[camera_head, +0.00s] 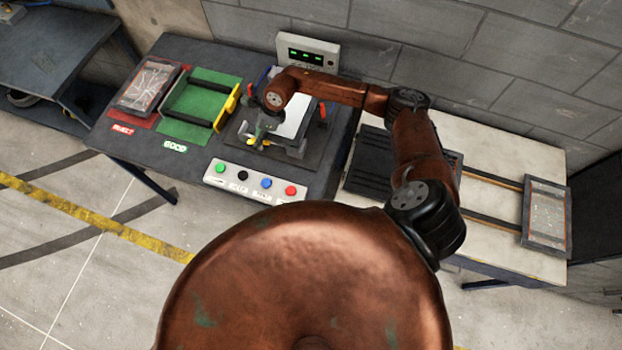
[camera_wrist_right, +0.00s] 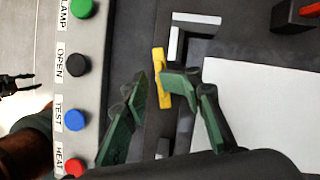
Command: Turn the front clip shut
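The front clip (camera_wrist_right: 160,66) is a small yellow bar in the right wrist view, at the edge of the dark fixture (camera_wrist_right: 207,48) beside a white panel (camera_wrist_right: 265,110). My right gripper (camera_wrist_right: 153,88) has its green fingers spread, one on each side of the clip. The right-hand finger is very near it or touching; I cannot tell which. In the head view my right gripper (camera_head: 262,132) is over the front of the fixture, partly hiding the clip. A dark gripper-like shape (camera_wrist_right: 15,84), probably my left gripper, shows at the left edge of the wrist view, too small to read.
A button box (camera_head: 256,184) stands in front of the fixture. A green tray (camera_head: 196,108) and a red tray (camera_head: 137,121) lie to the left. A display box (camera_head: 307,53) stands behind. Red clips, one at the fixture's right (camera_head: 322,110), stick up.

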